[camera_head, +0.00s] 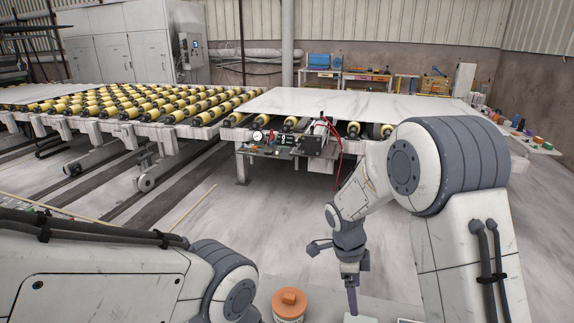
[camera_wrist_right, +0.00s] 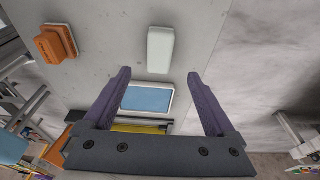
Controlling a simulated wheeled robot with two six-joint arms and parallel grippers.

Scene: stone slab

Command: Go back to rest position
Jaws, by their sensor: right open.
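My right gripper (camera_head: 352,300) points down near the bottom of the head view. In the right wrist view its two purple fingers (camera_wrist_right: 159,76) are spread apart with nothing held between them. A pale rounded block (camera_wrist_right: 160,50) lies on the grey surface beyond the fingertips; it also shows at the bottom edge of the head view (camera_head: 360,318). My left arm crosses the lower left of the head view, but its gripper is out of frame.
A blue-faced flat item (camera_wrist_right: 148,98) lies beyond the gripper base. A roller conveyor (camera_head: 130,108) and pale slab (camera_head: 350,104) stand farther back. Open floor lies between.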

